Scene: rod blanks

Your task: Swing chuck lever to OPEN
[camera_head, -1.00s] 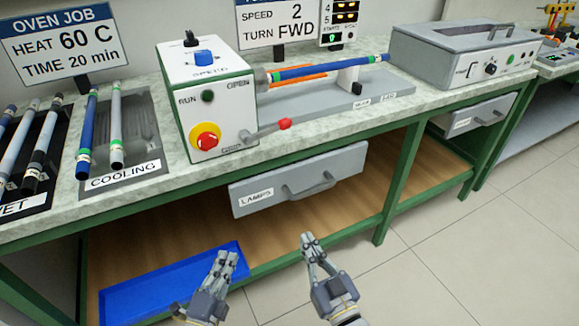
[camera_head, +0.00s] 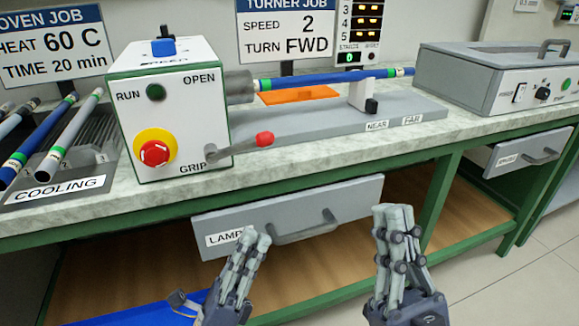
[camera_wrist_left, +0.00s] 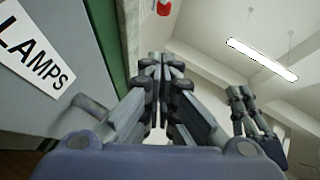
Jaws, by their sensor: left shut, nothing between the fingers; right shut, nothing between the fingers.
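The chuck lever (camera_head: 238,145) is a grey bar with a red knob (camera_head: 264,139) on the front of the white turner box (camera_head: 190,120). It points right and slightly up, its pivot just above the GRIP label; the OPEN label is higher on the box. The grey chuck (camera_head: 239,87) has a blue rod (camera_head: 320,79) at its right side. My left gripper (camera_head: 250,236) is shut and empty, below the lever in front of the lamps drawer; its fingers show in the left wrist view (camera_wrist_left: 160,62). My right gripper (camera_head: 394,212) is shut and empty, further right.
The lamps drawer (camera_head: 345,198) is under the bench edge (camera_head: 310,160). A red stop button (camera_head: 155,152) is left of the lever. A rod support (camera_head: 363,95) stands right. A cooling rack (camera_head: 100,135) is left, a grey oven box (camera_head: 480,75) right. A blue tray (camera_head: 130,314) is low left.

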